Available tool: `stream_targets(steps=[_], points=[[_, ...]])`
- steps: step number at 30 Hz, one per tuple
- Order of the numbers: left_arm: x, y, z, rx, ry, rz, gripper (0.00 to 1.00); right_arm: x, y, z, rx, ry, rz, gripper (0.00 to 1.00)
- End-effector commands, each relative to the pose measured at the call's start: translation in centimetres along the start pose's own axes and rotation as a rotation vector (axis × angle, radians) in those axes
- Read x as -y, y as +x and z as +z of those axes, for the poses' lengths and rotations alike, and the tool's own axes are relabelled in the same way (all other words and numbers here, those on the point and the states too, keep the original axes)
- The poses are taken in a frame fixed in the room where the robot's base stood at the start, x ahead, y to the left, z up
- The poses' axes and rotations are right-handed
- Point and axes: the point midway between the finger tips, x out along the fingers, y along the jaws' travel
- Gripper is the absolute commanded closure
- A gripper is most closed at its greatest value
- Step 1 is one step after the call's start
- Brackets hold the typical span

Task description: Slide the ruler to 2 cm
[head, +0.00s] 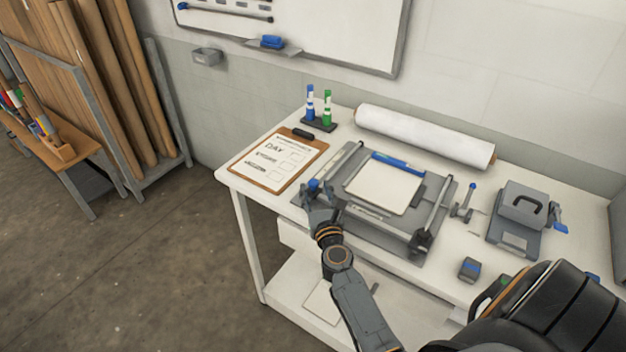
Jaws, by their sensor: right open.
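A grey flat press (385,236) sits on the white table with a pale sheet (383,190) on its bed. A blue bar (398,161) lies along the sheet's far edge. A rail with a dark end block (421,240) runs along the press's right side, and another rail (346,161) runs along its left. I cannot tell for certain which part is the ruler, and no scale marks are readable. My right gripper (319,203) is open at the press's front left corner, by small blue parts there. Contact is too small to tell. My left gripper is out of view.
A clipboard (262,172) lies left of the press. Two markers (318,106) stand behind it, and a white roll (424,136) lies along the back. A grey box with a handle (522,205) and a small grey-blue block (469,269) are on the right.

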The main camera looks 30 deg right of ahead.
Motion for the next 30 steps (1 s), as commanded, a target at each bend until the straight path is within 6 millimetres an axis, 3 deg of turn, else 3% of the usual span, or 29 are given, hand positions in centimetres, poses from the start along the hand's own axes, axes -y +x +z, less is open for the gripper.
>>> stream_targets(steps=[6,18,25,30], points=[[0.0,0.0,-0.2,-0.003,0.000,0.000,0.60,0.0,3.0,0.0,0.000,-0.002,0.001,0.52],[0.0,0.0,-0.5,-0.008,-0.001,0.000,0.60,0.0,3.7,-0.1,-0.001,-0.001,0.001,0.52],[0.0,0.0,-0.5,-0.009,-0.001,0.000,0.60,0.0,3.7,-0.1,-0.001,-0.001,0.001,0.97],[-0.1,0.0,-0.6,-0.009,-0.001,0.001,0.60,0.0,3.7,-0.1,-0.001,-0.001,0.001,1.00]])
